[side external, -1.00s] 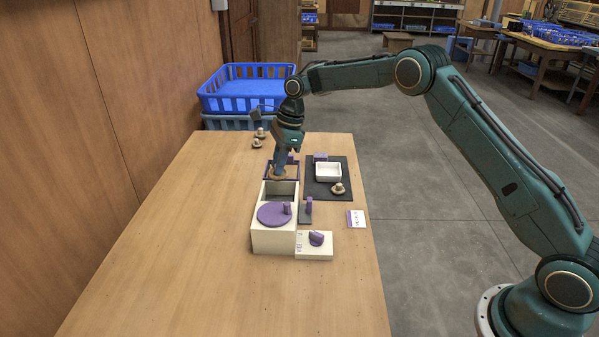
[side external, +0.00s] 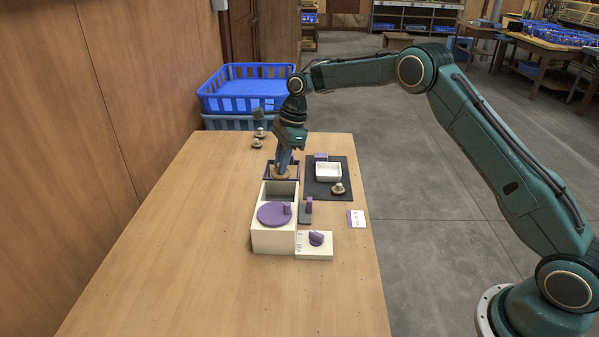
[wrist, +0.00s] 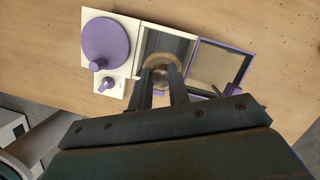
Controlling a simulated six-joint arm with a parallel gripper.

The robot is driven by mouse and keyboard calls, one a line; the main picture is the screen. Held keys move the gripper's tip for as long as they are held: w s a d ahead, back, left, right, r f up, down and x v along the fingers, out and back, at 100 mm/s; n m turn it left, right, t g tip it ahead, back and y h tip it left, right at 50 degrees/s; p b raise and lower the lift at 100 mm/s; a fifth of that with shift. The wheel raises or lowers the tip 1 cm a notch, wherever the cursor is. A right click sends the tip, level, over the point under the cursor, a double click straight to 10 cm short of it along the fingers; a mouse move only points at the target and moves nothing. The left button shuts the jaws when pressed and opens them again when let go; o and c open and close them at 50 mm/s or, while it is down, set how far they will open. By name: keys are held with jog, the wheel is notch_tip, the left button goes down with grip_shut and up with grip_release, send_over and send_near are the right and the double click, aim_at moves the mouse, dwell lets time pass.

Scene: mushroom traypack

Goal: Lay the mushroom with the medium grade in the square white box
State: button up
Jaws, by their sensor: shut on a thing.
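My gripper (side external: 282,171) is shut on a tan, round-capped mushroom (wrist: 160,73). In the side view the mushroom is over the near edge of the purple-framed tray; in the wrist view it overlaps the grey open compartment of the cream box. Its height above them is hard to tell. The square white box (side external: 328,178) sits on a black mat (side external: 318,194), right of my gripper, and looks empty. Another mushroom (side external: 338,188) lies on the mat in front of it. Two more mushrooms (side external: 260,132) (side external: 257,143) lie at the back left. No grades are readable.
The cream box (side external: 274,241) carries a purple disc (side external: 272,214). A low cream block (side external: 314,252) with a purple knob stands beside it. A purple-framed tray (wrist: 222,65) adjoins the open compartment. A small card (side external: 356,219) lies at the right. The table's left front is bare.

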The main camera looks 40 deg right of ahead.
jog(key=s+d+f+n+g+h, duration=0.25)
jog(key=s+d+n, duration=0.25)
jog(key=s+n, duration=0.45)
jog(key=s+d+f+n+g+h, duration=0.1)
jog(key=s+d+f+n+g, duration=0.15)
jog(key=s+d+n, duration=0.65)
jog(key=w+d+r+n+t+h, duration=0.1)
jog(key=w+d+r+n+t, duration=0.2)
jog(key=w+r+n, duration=0.3)
jog(key=w+d+r+n+t, duration=0.3)
jog(key=w+d+r+n, duration=0.3)
jog(key=w+n, duration=1)
jog(key=shift+r+n+h, duration=0.35)
jog(key=shift+r+n, duration=0.15)
jog(key=shift+n, duration=1.35)
jog(key=shift+w, duration=0.1)
notch_tip(320, 180, down, 16)
jog(key=shift+r, duration=0.1)
